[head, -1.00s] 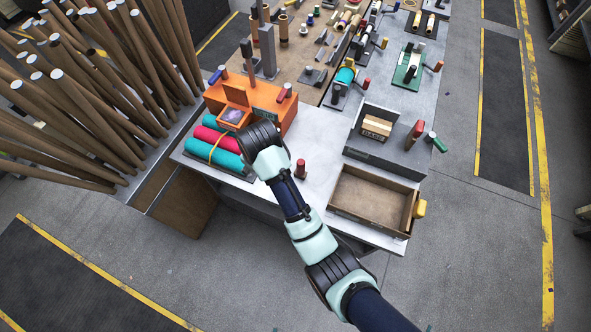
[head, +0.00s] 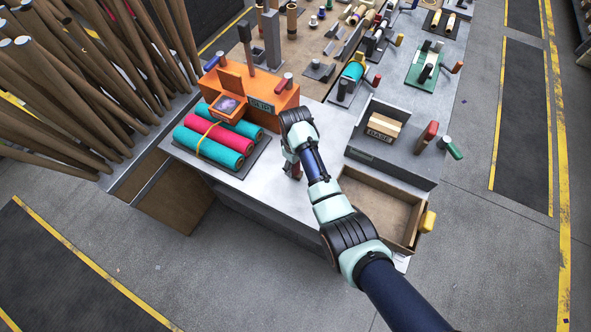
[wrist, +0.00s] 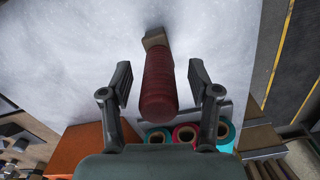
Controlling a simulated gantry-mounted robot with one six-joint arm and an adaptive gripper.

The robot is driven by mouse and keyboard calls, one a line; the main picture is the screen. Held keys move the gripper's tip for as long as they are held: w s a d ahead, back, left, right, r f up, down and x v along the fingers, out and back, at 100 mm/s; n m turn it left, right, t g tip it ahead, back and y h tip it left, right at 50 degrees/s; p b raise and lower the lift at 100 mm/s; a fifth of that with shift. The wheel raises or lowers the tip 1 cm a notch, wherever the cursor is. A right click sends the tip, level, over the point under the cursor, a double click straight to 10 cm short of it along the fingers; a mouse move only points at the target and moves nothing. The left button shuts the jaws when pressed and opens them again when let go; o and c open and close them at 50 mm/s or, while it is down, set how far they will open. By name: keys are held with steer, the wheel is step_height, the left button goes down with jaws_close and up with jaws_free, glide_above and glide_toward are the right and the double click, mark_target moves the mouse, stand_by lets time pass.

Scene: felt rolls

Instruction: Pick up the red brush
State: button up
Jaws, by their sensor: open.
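The red brush stands between my open fingers in the wrist view, its ribbed dark red handle (wrist: 159,85) pointing toward the camera and its tan-grey base (wrist: 155,38) on the pale tabletop. My gripper (wrist: 160,80) has one finger on each side of the handle, with a visible gap on both sides. In the head view, my arm hides most of the brush; a bit of dark red (head: 289,171) shows beside the wrist, over the table's front part.
Teal and red felt rolls (head: 214,139) lie strapped on a dark tray left of my arm, before an orange box (head: 280,96). A wooden tray (head: 378,205) is close on the right. A grey bin (head: 387,153) with red and green handles stands behind it.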

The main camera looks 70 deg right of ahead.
steer(key=shift+f, duration=0.45)
jaws_close()
steer(key=shift+r, duration=0.1)
step_height(320, 180, up, 20)
steer(key=p, duration=0.9)
